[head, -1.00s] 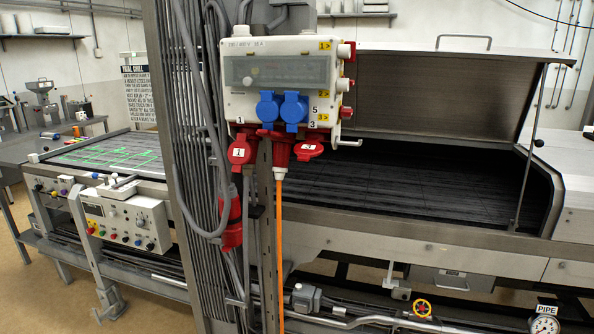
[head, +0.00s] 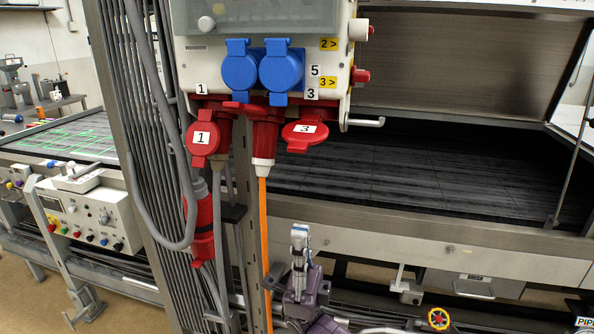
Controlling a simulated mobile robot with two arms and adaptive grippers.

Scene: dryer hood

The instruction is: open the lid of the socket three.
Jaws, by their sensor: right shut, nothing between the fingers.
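The red round lid marked 3 (head: 304,141) sits at the underside of the socket box (head: 190,75), right of the middle red plug. It looks tilted; the socket mouth behind it cannot be seen. Another red lid marked 1 (head: 202,147) hangs to the left. My right gripper (head: 299,232) points up below the lid, well apart from it, with its fingers together and empty. My left gripper is not in view.
A red plug (head: 264,136) with an orange cable stands between the two lids. Two blue sockets (head: 262,68) are above. A metal hook (head: 366,122) sticks out to the right. A loose red connector (head: 202,228) hangs at the left. The space between gripper and lid looks free.

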